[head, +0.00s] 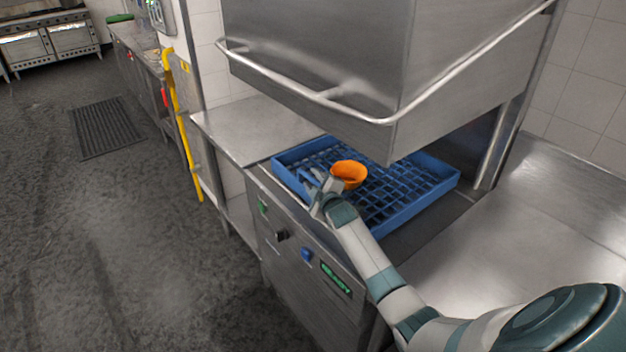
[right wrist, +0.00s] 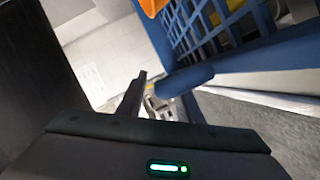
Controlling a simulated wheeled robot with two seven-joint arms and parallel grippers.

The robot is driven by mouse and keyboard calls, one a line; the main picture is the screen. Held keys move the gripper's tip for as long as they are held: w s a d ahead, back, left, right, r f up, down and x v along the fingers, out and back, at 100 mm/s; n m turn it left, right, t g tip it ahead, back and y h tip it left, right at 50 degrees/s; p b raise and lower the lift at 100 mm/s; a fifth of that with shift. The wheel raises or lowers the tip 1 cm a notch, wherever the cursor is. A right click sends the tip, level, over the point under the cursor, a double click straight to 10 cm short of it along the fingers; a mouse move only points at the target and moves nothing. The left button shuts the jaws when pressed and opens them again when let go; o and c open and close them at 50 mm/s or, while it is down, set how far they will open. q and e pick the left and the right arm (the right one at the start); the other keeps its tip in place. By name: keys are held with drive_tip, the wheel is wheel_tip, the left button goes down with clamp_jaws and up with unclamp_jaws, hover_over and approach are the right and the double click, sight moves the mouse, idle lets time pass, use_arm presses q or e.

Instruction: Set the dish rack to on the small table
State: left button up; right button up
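The blue dish rack (head: 415,208) lies flat in the dishwasher, under the raised hood. It has a grid floor and low walls. An orange bowl (head: 349,174) stands in it near the front left. My right gripper (head: 318,184) is at the rack's front wall, left of the bowl. In the right wrist view its fingers (right wrist: 165,98) are apart, and a rounded blue part of the rack (right wrist: 185,78) is beside them and partly covers one finger. I see no clear grip on the rack. The orange bowl (right wrist: 152,6) is at the top edge there. My left gripper is not in view.
The steel dishwasher hood (head: 330,60) with its bar handle hangs above the rack. A bare steel table (head: 255,125) adjoins on the left; a bare steel counter (head: 520,230) lies to the right. A yellow rail (head: 180,125) stands farther left, beside open floor.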

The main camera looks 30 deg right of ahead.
idle(0.3)
drive_tip(key=shift+f, duration=0.1)
clamp_jaws()
drive_tip(key=shift+w, duration=0.1)
